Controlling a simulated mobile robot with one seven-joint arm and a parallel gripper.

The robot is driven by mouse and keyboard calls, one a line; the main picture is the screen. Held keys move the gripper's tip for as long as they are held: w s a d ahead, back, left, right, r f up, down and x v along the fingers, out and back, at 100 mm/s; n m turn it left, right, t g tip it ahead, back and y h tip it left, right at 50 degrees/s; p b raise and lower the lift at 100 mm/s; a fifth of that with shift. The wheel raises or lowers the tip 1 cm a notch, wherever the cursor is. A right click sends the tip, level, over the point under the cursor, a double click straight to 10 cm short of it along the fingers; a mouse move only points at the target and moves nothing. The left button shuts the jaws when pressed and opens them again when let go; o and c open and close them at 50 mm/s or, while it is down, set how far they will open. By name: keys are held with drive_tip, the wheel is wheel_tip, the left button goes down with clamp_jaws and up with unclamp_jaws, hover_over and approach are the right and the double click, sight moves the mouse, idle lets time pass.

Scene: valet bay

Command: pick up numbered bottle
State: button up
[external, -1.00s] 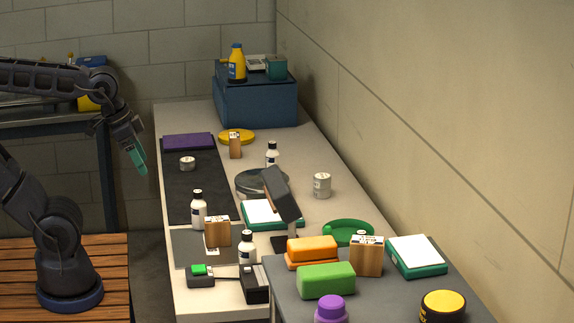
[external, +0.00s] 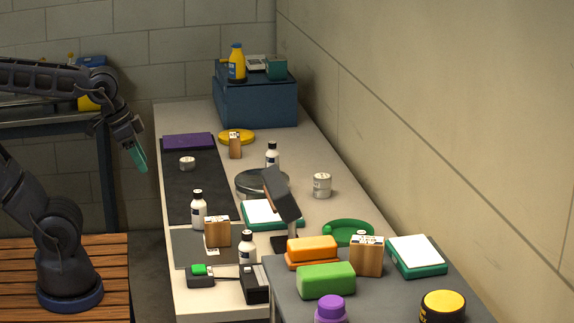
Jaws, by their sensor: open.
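Several white bottles with black caps and dark labels stand upright on the long bench. One bottle (external: 198,212) is on the dark mat at the left, one bottle (external: 247,248) is near the front, and one bottle (external: 272,156) stands farther back by a round grey dish. The numbers on their labels are too small to read. My gripper (external: 138,160), with green fingers, hangs in the air left of the bench, pointing down. It is open and empty, apart from all the bottles.
A dark screen on a stand (external: 282,195) rises mid-bench. Wooden blocks (external: 217,232), white cans (external: 322,186) and a green ring dish (external: 348,232) stand around. A blue box (external: 256,102) is at the back. A grey table (external: 385,300) with sponges adjoins at the front right.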

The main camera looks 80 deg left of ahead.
drive_tip(key=n+t+h, duration=0.6)
drive_tip(key=n+h, duration=0.9)
drive_tip(key=n, duration=1)
approach(198, 191)
drive_tip(key=shift+f+x, duration=0.2)
drive_tip(key=shift+x, duration=2.3)
drive_tip(key=shift+f+x, duration=0.15)
drive_tip(key=shift+x, duration=2.35)
clamp_jaws()
